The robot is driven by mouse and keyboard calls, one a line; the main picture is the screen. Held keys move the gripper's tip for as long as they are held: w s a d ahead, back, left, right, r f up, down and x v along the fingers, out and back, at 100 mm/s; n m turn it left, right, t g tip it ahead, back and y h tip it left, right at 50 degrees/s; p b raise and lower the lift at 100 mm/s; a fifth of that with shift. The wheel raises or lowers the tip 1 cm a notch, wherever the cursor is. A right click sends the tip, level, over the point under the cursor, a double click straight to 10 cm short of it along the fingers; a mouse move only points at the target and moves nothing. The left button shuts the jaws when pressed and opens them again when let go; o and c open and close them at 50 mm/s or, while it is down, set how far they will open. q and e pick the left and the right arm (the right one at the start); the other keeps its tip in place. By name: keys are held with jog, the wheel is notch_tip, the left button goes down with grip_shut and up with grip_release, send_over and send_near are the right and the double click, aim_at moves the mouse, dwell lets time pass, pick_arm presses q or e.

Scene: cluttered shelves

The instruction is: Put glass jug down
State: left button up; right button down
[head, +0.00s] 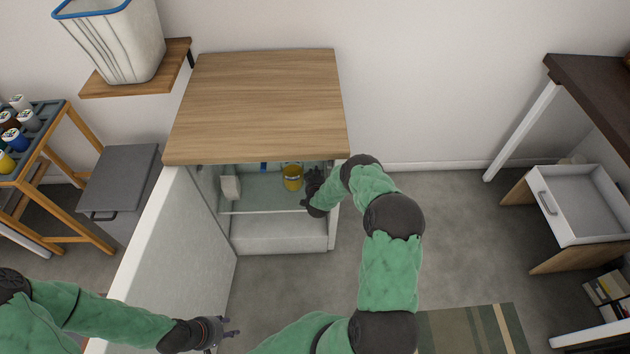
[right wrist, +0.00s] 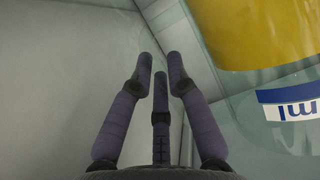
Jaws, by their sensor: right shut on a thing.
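The glass jug (head: 293,177), with yellow contents, is on or just above the glass shelf (head: 262,211) inside the open cabinet. My right gripper (head: 308,194) is at its right side, inside the cabinet opening. In the right wrist view the fingers (right wrist: 160,72) are close together, with the yellow jug (right wrist: 265,30) at upper right. The gripper is shut on the jug, though the exact grip point is unclear. I cannot tell whether the jug's base touches the shelf. My left gripper (head: 232,328) is apart and empty at the lower left, its fingers spread.
A white item (head: 230,188) stands at the left of the shelf. The wooden top (head: 258,100) overhangs the opening, and the white door (head: 180,262) stands open on the left. A blue-and-white label (right wrist: 290,104) shows beside the fingers. The floor right of the cabinet is clear.

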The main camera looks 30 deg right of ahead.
jog(key=shift+w+d+f+b, duration=0.1)
jog(key=shift+f+b, duration=0.4)
jog(key=shift+f, duration=0.2)
jog(key=shift+w+d+f+b, duration=0.1)
jog(key=shift+w+f+b, duration=0.05)
jog(key=shift+f+b, duration=0.4)
jog(key=shift+w+d+f+b, duration=0.1)
jog(key=shift+f+b, duration=0.3)
jog(key=shift+f, duration=0.4)
jog(key=shift+r, duration=0.15)
jog(key=c, duration=1.6)
grip_release()
jog(key=shift+s+a+f, duration=0.1)
jog(key=shift+f, duration=0.2)
jog(key=o, duration=0.4)
